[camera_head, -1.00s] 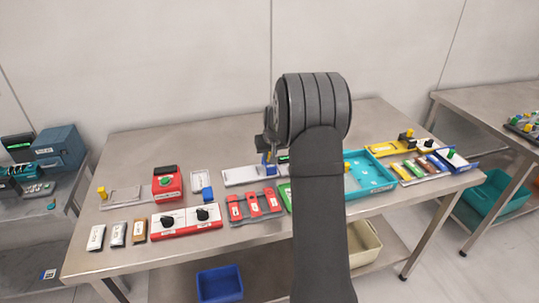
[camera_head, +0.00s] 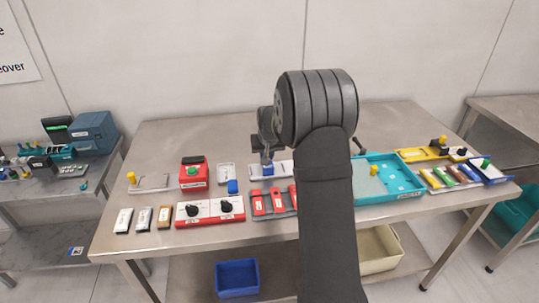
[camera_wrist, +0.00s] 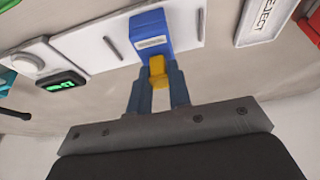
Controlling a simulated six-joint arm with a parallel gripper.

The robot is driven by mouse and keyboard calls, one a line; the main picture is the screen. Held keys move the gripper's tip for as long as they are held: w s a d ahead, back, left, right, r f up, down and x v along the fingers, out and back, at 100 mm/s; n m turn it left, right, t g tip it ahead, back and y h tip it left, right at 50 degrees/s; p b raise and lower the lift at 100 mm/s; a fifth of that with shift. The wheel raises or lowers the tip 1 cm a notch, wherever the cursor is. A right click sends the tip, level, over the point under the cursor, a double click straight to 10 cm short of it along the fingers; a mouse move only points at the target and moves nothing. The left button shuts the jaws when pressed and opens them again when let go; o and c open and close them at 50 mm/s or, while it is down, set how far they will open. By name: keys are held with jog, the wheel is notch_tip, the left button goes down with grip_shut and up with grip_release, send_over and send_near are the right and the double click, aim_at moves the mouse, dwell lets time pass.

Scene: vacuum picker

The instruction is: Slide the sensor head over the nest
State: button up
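The blue sensor head (camera_wrist: 150,32), with a white label, sits on a white plate (camera_wrist: 100,40) in the wrist view. A yellow tab (camera_wrist: 157,71) sticks out from it. My gripper (camera_wrist: 158,82) has its two fingers close on both sides of the tab and looks shut on it. Two dark lines mark the plate, one on each side of the head. I cannot make out a separate nest; the head may hide it. In the head view the sensor head (camera_head: 267,168) is under my gripper (camera_head: 266,155), and my arm hides the plate's right part.
The wrist view shows a round white button (camera_wrist: 27,63) and a green-lit display (camera_wrist: 62,82) at left, and a white REJECT tray (camera_wrist: 265,20) at right. In the head view, a red box (camera_head: 194,175) stands to the left and a teal tray (camera_head: 390,198) to the right.

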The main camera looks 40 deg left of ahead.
jog(key=o, duration=0.4)
jog(key=shift+s+a, duration=0.2)
jog(key=shift+c, duration=0.2)
jog(key=shift+o, duration=0.2)
jog(key=shift+d, duration=0.1)
jog(key=shift+r, duration=0.1)
jog(key=v, duration=1.7)
jog(key=shift+r, duration=0.15)
jog(key=x, duration=1.7)
jog(key=shift+w+f, duration=0.1)
jog(key=shift+f, duration=0.2)
jog(key=shift+w+d, duration=0.1)
